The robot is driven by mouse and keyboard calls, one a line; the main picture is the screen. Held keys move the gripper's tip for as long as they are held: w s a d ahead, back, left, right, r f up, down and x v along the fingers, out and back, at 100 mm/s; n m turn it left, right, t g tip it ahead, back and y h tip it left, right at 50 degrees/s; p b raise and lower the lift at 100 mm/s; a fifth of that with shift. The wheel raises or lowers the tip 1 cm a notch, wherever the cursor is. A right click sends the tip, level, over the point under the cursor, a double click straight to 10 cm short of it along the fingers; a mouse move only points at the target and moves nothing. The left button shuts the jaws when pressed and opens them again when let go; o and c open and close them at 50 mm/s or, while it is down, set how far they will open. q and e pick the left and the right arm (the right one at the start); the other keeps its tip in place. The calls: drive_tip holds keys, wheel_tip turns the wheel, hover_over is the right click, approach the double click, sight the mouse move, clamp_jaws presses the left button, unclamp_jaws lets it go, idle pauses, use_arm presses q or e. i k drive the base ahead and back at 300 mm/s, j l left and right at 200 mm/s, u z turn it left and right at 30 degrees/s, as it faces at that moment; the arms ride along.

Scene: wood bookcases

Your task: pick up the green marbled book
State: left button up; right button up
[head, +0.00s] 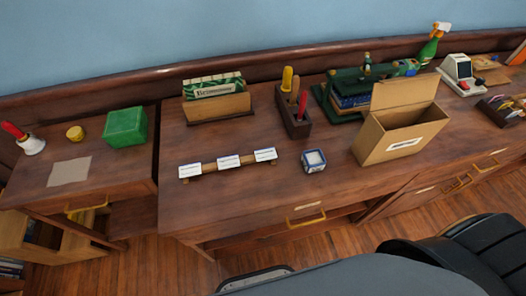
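An item with a green and white marbled pattern (213,79) stands upright in a wooden holder (218,108) at the back left of the large desk. It looks like the green marbled book, though its lower part is hidden by the holder and a pale lettered strip (213,91) in front of it. Neither of my grippers is in view.
A wooden pen holder (293,118), green rack (321,94), open cardboard box (377,140), small blue-white cube (314,160) and row of white labels (229,162) share the desk (250,200). A green box (125,126) sits left.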

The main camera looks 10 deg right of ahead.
sight(222, 84)
drive_tip(key=j, duration=0.9)
drive_tip(key=i+j+u, duration=0.15)
drive_tip(key=j, duration=1.6)
drive_tip(key=u, duration=0.05)
